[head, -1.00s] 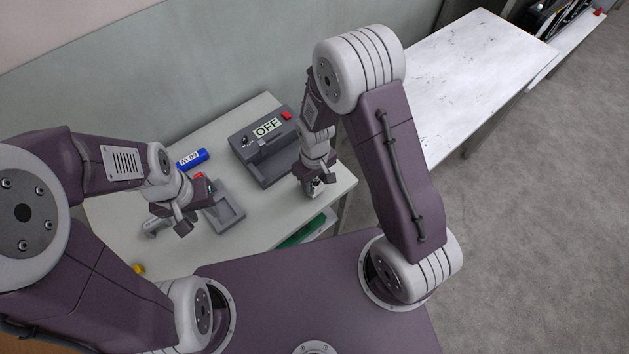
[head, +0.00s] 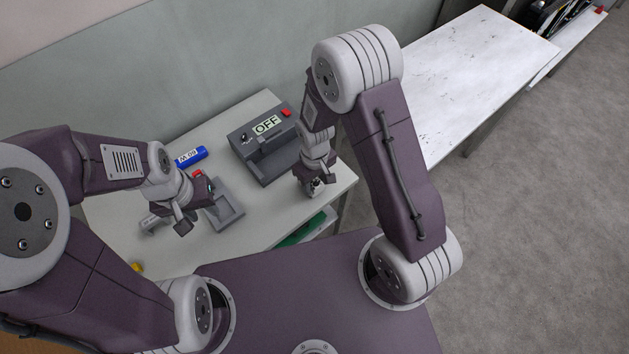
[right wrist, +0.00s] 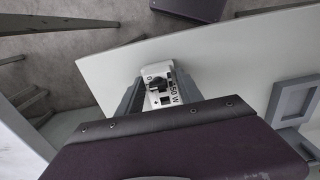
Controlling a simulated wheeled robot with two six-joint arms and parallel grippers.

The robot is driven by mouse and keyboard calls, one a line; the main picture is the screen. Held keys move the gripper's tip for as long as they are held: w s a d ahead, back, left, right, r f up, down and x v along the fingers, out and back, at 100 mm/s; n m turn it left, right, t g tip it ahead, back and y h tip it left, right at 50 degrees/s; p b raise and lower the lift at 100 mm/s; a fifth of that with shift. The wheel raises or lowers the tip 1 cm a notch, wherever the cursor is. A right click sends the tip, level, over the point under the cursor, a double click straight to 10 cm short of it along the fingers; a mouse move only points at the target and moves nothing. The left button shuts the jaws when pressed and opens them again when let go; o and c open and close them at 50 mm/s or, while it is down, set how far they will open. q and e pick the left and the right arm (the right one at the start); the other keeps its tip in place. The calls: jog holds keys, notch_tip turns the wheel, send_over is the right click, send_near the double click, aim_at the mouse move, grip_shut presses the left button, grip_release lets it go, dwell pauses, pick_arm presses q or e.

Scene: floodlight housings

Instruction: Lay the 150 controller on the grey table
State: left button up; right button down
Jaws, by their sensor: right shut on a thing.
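My right gripper (right wrist: 158,92) is shut on the 150 controller (right wrist: 157,78), a small white block with a dark knob and a "150 W" label. In the head view my right gripper (head: 313,186) points down at the right part of the light grey table (head: 262,217), beside the "OFF" device. The controller is mostly hidden there by the gripper. Whether it touches the tabletop is unclear. My left gripper (head: 180,224) hangs over the left part of this table; its finger opening is not clear.
The dark grey "OFF" device (head: 262,152) with a red switch stands at the back. A blue cylinder (head: 190,157), a grey frame-like tray (head: 228,208) and a pale item (head: 152,222) are left of it. A separate white table (head: 470,75) stands right. Table's front right is clear.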

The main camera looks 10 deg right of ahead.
jog(key=shift+f, duration=0.1)
jog(key=c, duration=0.7)
grip_release()
notch_tip(320, 180, up, 9)
jog(key=shift+r+p, duration=0.1)
jog(key=shift+p, duration=0.25)
